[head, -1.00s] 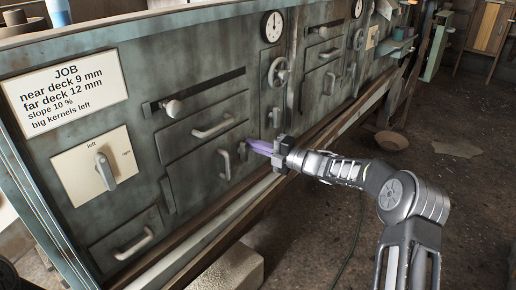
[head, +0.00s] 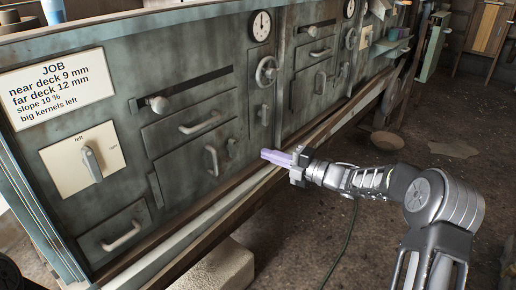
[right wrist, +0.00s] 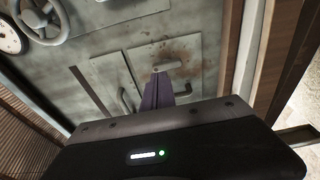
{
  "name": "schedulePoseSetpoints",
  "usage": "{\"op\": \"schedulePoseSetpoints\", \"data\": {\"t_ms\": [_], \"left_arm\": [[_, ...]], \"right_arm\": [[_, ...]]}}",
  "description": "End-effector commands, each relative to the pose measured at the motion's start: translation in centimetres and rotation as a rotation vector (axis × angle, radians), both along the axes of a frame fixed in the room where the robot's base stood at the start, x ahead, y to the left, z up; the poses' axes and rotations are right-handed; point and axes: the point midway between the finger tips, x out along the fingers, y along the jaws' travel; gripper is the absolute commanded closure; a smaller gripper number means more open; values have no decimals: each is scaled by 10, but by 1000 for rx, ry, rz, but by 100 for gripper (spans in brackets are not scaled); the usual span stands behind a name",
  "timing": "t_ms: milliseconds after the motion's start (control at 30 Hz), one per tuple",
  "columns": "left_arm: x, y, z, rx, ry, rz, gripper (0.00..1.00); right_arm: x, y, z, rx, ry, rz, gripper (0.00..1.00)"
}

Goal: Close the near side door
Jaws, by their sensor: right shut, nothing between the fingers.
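The near side door (head: 190,168) is a grey-green panel low on the machine's front, with an upright pale handle (head: 211,160). It looks about flush with the front, but I cannot tell whether it is fully closed. A small latch (head: 231,148) sits at its right edge. My right gripper (head: 266,155) is shut and empty, its purple fingers pointing left toward the machine, to the right of the latch and apart from it. In the right wrist view the purple fingers (right wrist: 157,92) are together, with panels and handles beyond. My left gripper is not in view.
Above the door are a drawer (head: 199,121), a slider knob (head: 159,104), a handwheel (head: 266,71) and a gauge (head: 261,25). A rail (head: 205,222) runs along the machine's foot. A pale block (head: 215,268) lies below. Floor to the right is mostly open.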

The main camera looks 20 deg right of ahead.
Motion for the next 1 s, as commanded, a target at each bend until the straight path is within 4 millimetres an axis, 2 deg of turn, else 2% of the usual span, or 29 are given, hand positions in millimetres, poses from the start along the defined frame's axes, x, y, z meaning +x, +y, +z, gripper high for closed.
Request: {"op": "schedulePoseSetpoints", "data": {"t_ms": [100, 300, 833, 933, 1000], "left_arm": [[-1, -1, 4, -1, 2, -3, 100], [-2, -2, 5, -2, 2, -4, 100], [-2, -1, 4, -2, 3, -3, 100], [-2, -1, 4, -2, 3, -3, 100], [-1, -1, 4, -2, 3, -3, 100]], "right_arm": [[-15, -10, 1, -1, 1, -1, 100], [-24, -15, 0, 0, 0, 0, 100], [-24, -15, -1, 14, 15, -1, 100], [-16, -25, -5, 85, 92, -58, 100], [-8, -37, -17, 208, 194, -149, 100]]}}
